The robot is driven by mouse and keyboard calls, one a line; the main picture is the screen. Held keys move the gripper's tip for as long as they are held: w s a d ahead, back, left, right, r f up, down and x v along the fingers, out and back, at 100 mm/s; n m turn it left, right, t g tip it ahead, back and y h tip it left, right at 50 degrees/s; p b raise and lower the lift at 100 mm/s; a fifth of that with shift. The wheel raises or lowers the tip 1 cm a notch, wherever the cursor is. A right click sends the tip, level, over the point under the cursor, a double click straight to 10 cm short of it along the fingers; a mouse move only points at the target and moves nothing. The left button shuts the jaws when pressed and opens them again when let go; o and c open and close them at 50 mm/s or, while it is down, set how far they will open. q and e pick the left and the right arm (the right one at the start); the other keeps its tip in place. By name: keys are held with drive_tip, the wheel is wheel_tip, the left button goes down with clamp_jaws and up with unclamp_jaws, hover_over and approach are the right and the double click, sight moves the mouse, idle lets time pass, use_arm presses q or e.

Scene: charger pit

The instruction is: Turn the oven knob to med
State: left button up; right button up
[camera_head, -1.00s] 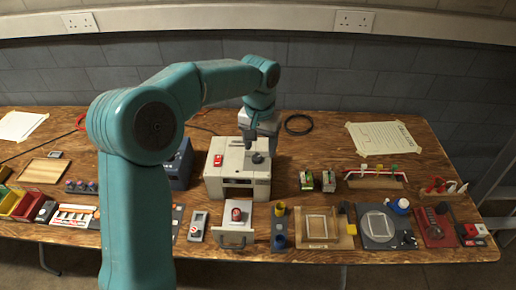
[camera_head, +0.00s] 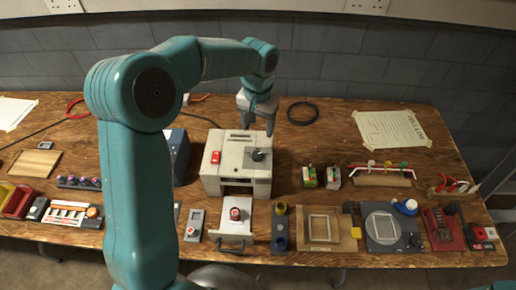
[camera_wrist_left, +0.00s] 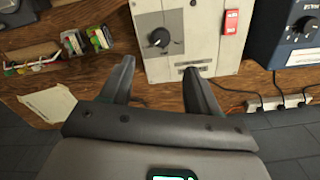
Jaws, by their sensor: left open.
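The oven is a cream box (camera_head: 212,178) in the middle of the table, with a drawer-like tray (camera_head: 240,226) out at its front. Its round black knob (camera_head: 258,155) is on the top face; it also shows in the left wrist view (camera_wrist_left: 159,37). The setting marks are too small to read. My left gripper (camera_head: 259,127) is open and empty, just behind the knob in the head view. In the left wrist view the open fingertips (camera_wrist_left: 160,66) are short of the knob and apart from it. My right gripper is out of view.
A red switch (camera_head: 215,157) sits left of the knob. A dark blue box (camera_head: 178,152) stands left of the oven. Two small green-and-white blocks (camera_head: 320,177) stand to the right. A red-topped item (camera_head: 235,213) sits on the tray. Table behind the oven is mostly clear.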

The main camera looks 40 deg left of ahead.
sight(257, 155)
use_arm(q)
wheel_tip(257, 155, down, 11)
drive_tip(key=shift+s+r+p, duration=0.1)
drive_tip(key=shift+r+p, duration=0.05)
drive_tip(key=shift+p, duration=0.6)
drive_tip(key=shift+a+f, duration=0.25)
drive_tip(key=shift+f, duration=0.45)
drive_tip(key=shift+d, duration=0.15)
drive_tip(key=c, duration=1)
drive_tip(key=shift+c, duration=0.2)
